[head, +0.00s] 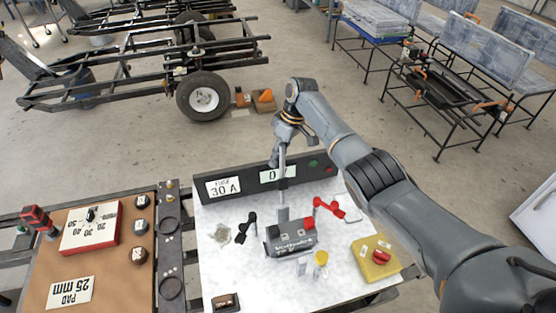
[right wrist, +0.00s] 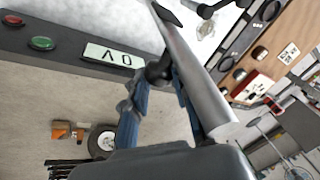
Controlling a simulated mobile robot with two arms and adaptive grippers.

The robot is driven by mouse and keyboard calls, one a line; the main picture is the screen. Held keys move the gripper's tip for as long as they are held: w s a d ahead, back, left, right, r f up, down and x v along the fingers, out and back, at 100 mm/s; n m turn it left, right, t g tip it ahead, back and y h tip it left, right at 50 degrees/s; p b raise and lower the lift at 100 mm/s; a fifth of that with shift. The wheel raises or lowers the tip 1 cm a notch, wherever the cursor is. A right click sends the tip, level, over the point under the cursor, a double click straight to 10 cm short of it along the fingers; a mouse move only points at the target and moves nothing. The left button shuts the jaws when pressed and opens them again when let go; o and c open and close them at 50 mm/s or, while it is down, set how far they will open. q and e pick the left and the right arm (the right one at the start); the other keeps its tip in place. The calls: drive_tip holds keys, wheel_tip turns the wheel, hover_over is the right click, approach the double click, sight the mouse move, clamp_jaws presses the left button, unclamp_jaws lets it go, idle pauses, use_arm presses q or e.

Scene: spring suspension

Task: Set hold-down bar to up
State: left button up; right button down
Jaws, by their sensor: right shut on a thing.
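The grey hold-down bar (head: 283,180) looks nearly upright in the head view, rising behind the black battery (head: 290,238) on the white table top. It also shows in the right wrist view (right wrist: 192,65) as a thick grey cylinder with a black knob (right wrist: 158,72) beside it. My right gripper (head: 284,147) is at the bar's upper part. In the right wrist view its blue-grey fingers (right wrist: 158,95) are shut at the knob and bar; the exact contact is partly hidden. My left gripper is not in view.
A dark panel (head: 240,184) with fuse and display signs stands behind the bar. A dial box (head: 90,228) stands left.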

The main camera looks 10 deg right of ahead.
drive_tip(key=shift+w+d+f+b, duration=0.25)
drive_tip(key=shift+w+d+b, duration=0.1)
drive_tip(key=c, duration=1.5)
unclamp_jaws()
drive_tip(key=shift+w+r, duration=0.1)
drive_tip(key=shift+c, duration=0.2)
drive_tip(key=o, duration=0.4)
drive_tip(key=shift+w, duration=0.15)
drive_tip(key=shift+o, duration=0.5)
drive_tip(key=shift+w+d+f, duration=0.1)
drive_tip(key=shift+w+f, duration=0.4)
drive_tip(key=shift+w, duration=0.05)
drive_tip(key=shift+s+r, duration=0.15)
drive_tip(key=shift+r, duration=0.1)
drive_tip(key=shift+a, duration=0.2)
drive_tip(key=shift+r, duration=0.15)
